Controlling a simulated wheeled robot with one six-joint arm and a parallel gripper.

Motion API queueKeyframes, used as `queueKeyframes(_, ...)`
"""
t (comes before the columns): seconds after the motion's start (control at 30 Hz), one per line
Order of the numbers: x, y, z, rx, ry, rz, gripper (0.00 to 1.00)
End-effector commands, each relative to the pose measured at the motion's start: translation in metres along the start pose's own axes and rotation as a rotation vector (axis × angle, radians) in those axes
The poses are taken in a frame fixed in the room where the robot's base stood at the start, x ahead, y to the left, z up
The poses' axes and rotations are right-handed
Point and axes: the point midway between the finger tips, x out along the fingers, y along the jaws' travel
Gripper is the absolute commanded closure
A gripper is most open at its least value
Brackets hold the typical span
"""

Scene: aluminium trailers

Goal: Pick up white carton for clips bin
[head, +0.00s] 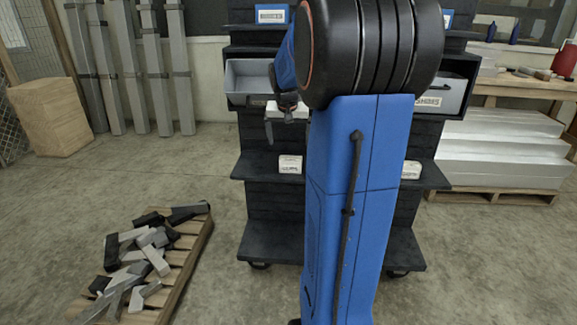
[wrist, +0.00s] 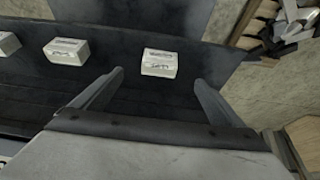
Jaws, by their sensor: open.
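A small white carton (head: 290,164) with dark print stands on the middle dark shelf, left of my column. In the wrist view a carton (wrist: 160,62) sits on the dark shelf beyond and between my fingertips, apart from them. My gripper (wrist: 158,79) is open and empty. In the head view my gripper (head: 283,128) points down above the left part of the shelf. A light grey bin (head: 246,75) sticks out of the rack behind it; its label is largely hidden. I cannot read which bin is for clips.
Two more white cartons (wrist: 67,50) (wrist: 8,44) stand along the shelf; one shows right of my column (head: 411,169). A right-hand bin (head: 428,101) has a label seeming to read washers. A pallet with metal offcuts (head: 150,250) lies left. Workbench (head: 510,88) stands right.

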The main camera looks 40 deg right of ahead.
Motion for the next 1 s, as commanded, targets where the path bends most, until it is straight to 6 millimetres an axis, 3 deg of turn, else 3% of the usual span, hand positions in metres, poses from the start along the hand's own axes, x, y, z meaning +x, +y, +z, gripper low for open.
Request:
queueKeyframes(0.43,0.079,0.000,0.001,-0.001,-0.002,0.000,0.08)
queueKeyframes(0.87,0.108,0.000,-0.001,-0.001,-0.001,0.000,0.08)
queueKeyframes(1.0,0.126,-0.001,-0.002,-0.001,-0.003,0.001,0.08)
